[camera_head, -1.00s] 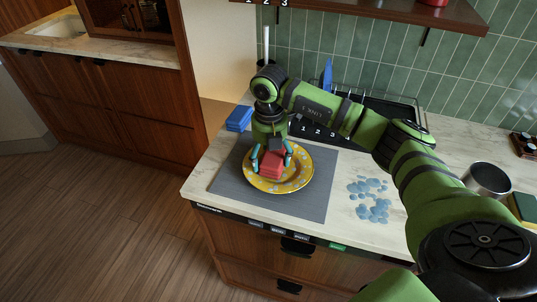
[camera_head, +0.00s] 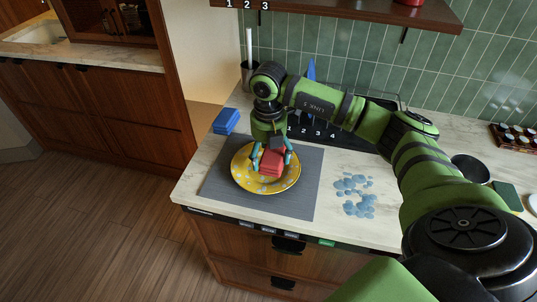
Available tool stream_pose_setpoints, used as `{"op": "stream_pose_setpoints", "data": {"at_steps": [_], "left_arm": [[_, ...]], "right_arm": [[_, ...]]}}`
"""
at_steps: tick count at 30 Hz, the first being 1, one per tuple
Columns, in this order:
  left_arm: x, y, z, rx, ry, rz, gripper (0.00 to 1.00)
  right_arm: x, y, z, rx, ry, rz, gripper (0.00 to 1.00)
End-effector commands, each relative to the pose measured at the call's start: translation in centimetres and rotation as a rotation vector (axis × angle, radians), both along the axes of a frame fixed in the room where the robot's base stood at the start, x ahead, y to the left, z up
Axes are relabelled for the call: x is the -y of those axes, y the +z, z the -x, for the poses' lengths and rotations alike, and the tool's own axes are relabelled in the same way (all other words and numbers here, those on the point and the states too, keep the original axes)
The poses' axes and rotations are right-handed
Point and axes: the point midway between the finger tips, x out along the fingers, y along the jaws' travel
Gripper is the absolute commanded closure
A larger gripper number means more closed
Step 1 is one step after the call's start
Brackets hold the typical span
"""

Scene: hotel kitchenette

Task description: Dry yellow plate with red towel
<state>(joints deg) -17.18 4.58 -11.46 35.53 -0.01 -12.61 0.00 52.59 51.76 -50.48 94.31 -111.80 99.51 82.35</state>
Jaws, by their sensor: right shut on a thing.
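The yellow plate (camera_head: 247,181) with pale spots lies on a grey mat (camera_head: 304,192) near the counter's left front corner. My right gripper (camera_head: 272,160) points down over the plate and is shut on the folded red towel (camera_head: 271,167). The towel is over the plate's middle and looks in contact with it, though its underside is hidden. Pale blue patches (camera_head: 353,194), apparently water, lie on the counter right of the mat. My left gripper is out of view.
A folded blue cloth (camera_head: 226,121) lies behind the mat at the left. A dark pot (camera_head: 470,168) and a green item (camera_head: 507,195) are at the right. A utensil holder (camera_head: 247,75) stands at the back, near a dark rack. My right arm spans the counter's right part.

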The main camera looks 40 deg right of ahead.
Motion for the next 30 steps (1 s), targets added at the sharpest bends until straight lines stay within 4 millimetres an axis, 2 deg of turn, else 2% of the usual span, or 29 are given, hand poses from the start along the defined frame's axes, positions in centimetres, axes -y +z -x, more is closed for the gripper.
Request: {"op": "stream_pose_setpoints", "data": {"at_steps": [1,18,30], "left_arm": [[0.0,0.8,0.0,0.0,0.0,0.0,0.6],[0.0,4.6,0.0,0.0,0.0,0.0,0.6],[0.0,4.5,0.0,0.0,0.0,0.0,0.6]], "right_arm": [[0.0,1.0,0.0,0.001,0.0,0.0,0.48],[0.0,6.5,0.0,0.001,-0.001,-0.001,0.48],[0.0,6.5,0.0,0.001,0.0,-0.001,0.48]]}}
